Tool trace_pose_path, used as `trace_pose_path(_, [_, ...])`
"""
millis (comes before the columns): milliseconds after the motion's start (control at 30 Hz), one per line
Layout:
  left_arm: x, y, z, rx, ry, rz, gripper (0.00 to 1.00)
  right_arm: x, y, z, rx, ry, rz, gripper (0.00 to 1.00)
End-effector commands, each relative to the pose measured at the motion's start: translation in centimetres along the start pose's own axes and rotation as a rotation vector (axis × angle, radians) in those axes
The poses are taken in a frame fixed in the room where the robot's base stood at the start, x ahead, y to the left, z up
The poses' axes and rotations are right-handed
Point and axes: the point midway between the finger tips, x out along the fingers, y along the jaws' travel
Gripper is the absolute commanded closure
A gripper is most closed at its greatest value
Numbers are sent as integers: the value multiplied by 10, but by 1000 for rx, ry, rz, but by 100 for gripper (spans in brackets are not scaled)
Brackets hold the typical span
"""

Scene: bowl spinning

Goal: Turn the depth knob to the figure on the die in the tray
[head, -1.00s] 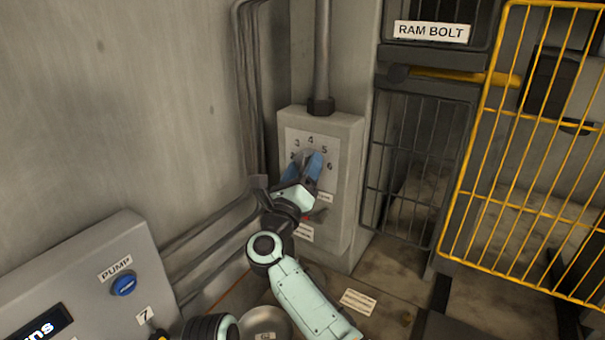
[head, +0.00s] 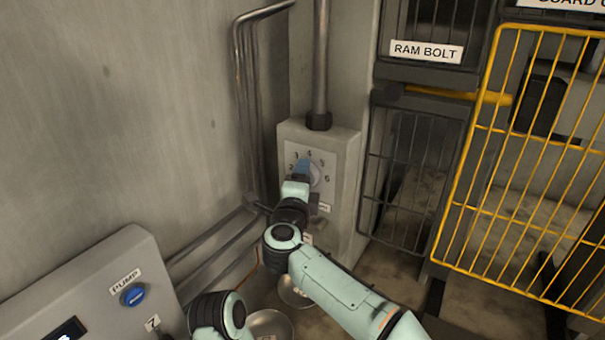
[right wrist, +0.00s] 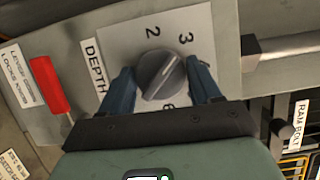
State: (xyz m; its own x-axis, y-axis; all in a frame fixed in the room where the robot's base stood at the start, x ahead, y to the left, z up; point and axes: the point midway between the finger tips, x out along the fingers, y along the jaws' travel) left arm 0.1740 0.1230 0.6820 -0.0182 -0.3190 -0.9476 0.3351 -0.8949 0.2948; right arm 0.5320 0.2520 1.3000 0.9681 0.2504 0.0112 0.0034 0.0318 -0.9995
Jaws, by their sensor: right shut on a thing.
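The grey depth knob (right wrist: 160,75) sits on a white dial plate (right wrist: 120,40) labelled DEPTH in the right wrist view. My right gripper (right wrist: 162,85) is shut on it, with a blue finger on each side. The knob's pale line points up and right, toward the 3; some figures are hidden by the fingers. In the head view my right gripper (head: 306,172) covers much of the dial on the grey wall box (head: 345,150). A round metal dish (head: 270,322) is cut by the bottom edge; I cannot make out a die's figure. My left gripper is not in view.
A red lever (right wrist: 47,85) with a label about locking knobs is beside the dial. A panel with a blue PUMP knob (head: 134,295) stands at lower left. Pipes run up the wall. A yellow cage gate (head: 490,130) stands at right.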

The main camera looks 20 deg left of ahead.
Motion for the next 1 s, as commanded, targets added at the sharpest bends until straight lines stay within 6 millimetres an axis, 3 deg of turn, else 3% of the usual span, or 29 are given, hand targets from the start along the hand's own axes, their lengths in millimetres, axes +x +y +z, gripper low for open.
trace_pose_path(33, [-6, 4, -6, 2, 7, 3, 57, 1, -8, 0, -40, -2, 6, 68])
trace_pose_path(600, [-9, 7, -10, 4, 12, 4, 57, 0, -5, 1, -514, 0, 209, 68])
trace_pose_path(1000, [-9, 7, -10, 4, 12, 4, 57, 0, -4, 2, -721, 0, 293, 68])
